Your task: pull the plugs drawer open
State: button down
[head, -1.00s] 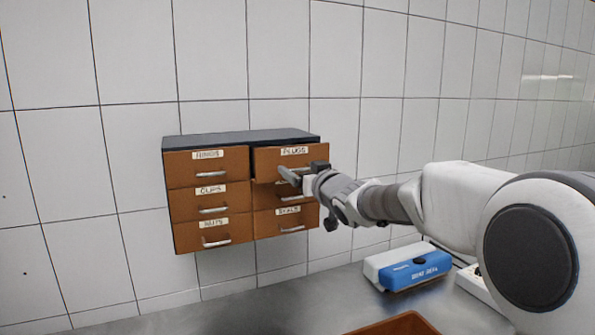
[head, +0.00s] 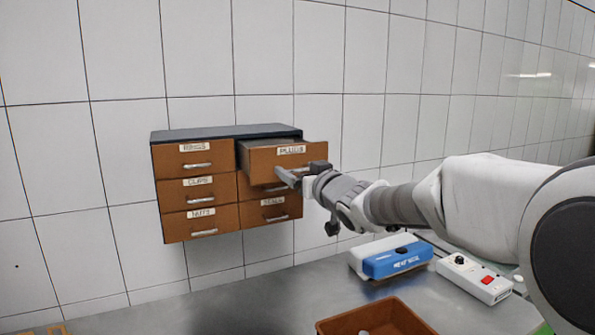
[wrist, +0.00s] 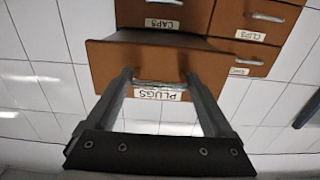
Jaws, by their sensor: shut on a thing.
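The brown plugs drawer (head: 287,158) is the top right drawer of the wall-mounted cabinet (head: 225,133). It stands out from the cabinet, partly open, its front ahead of the other fronts. My gripper (head: 284,178) is at its handle and hides most of it in the head view. In the wrist view, which is upside down, the plugs drawer (wrist: 110,60) shows its label below the handle (wrist: 150,84). My gripper (wrist: 158,82) has its fingers at the handle, shut on it.
The other drawers, such as rings (head: 194,160) and nuts (head: 200,224), are closed. Below on the metal bench (head: 235,305) are a blue and white box (head: 393,257), a white box with a red button (head: 474,279) and a brown bin (head: 375,318). Room in front of the cabinet is free.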

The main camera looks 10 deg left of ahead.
jog(key=shift+w+d, duration=0.15)
jog(key=shift+d, duration=0.05)
grip_release()
jog(key=v, duration=1.7)
jog(key=shift+s, duration=0.2)
jog(key=shift+d, duration=0.2)
jog(key=s+d+f+m+g+h, duration=0.1)
jog(key=s+d+f+m+h, duration=0.25)
jog(key=d+h, duration=0.35)
jog(key=s+d+f+m+g+h, duration=0.1)
jog(key=s+d+f+m+h, duration=0.25)
jog(key=d, duration=0.55)
jog(key=s+f+g, duration=0.3)
jog(key=s+f, duration=0.2)
jog(key=s, duration=0.3)
jog(key=s+d+f+g, duration=0.1)
jog(key=s+f+g, duration=0.2)
jog(key=s, duration=0.5)
jog(key=shift+d+f+g, duration=0.15)
jog(key=shift+f+g, duration=0.25)
jog(key=shift+f, duration=0.5)
